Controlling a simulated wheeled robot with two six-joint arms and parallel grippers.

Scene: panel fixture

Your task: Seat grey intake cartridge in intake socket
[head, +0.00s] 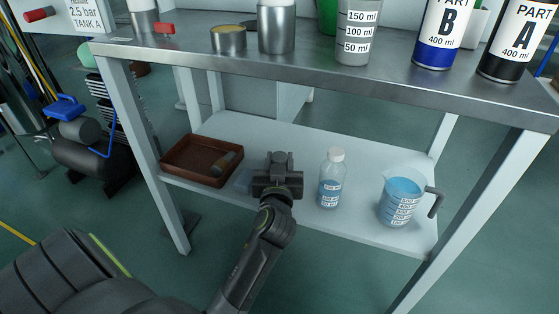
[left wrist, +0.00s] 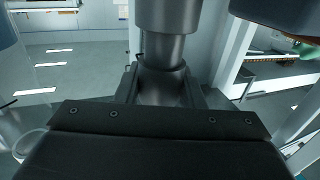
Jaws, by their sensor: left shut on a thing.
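My left gripper (head: 278,172) is at the front of the lower shelf, between a brown tray and a clear bottle. In the left wrist view its fingers (left wrist: 160,88) are shut on a grey stepped cylinder, which looks like the grey intake cartridge (left wrist: 166,48). The cylinder has a wide upper part and a narrower neck, and its top is cut off by the frame. In the head view the gripper mostly hides it. I cannot make out the intake socket in either view. My right gripper is not in view.
The brown tray (head: 178,163) holds a small object. The clear bottle (head: 331,180) with blue liquid and a measuring jug (head: 401,201) stand right of my gripper. The metal tabletop (head: 300,62) overhangs the white lower shelf (head: 270,133) and carries cans, a beaker and labelled bottles.

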